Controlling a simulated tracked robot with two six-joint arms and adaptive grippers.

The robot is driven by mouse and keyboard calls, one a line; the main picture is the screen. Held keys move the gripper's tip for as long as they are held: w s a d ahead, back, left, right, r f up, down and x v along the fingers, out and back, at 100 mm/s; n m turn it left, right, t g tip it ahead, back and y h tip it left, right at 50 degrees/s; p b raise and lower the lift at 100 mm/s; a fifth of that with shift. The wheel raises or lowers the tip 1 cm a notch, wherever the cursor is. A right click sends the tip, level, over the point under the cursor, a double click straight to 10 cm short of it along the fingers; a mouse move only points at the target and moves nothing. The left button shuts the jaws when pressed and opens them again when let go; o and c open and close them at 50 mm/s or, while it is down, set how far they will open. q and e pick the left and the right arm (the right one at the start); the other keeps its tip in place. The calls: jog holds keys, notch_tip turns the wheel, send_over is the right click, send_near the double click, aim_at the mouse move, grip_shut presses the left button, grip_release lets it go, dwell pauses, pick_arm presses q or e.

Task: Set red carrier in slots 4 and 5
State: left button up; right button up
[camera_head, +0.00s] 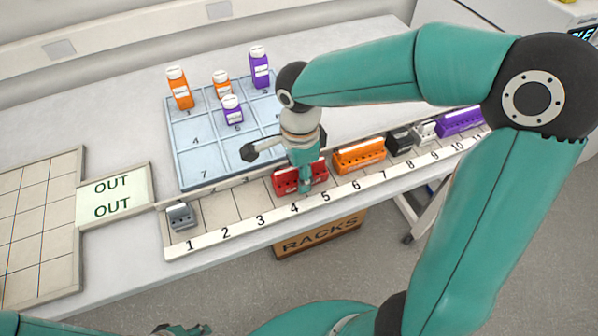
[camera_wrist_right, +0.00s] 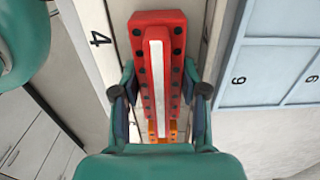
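The red carrier (camera_head: 286,183) is at slots 4 and 5 of the numbered rail (camera_head: 222,233), lengthwise along it. The wrist view shows the red carrier (camera_wrist_right: 172,30) from above, with a white strip along its top and dark holes on both sides. My right gripper (camera_head: 306,180) points down over it. In the wrist view the right gripper's fingers (camera_wrist_right: 159,78) lie on both long sides, their tips against it. Whether the carrier rests fully on the rail is hard to tell.
A grey carrier (camera_head: 181,215) stands at slot 1; slots 2 and 3 look empty. An orange carrier (camera_head: 358,155) sits right of the red one, then black, white and purple (camera_head: 460,121) ones. Orange and purple bottles stand on the blue grid tray (camera_head: 203,178) behind.

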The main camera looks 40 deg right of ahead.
jog(key=shift+o, duration=0.8)
jog(key=shift+r, duration=0.1)
jog(key=shift+r, duration=0.3)
notch_tip(320, 180, up, 11)
jog(key=shift+r+p, duration=0.2)
jog(key=shift+p, duration=0.25)
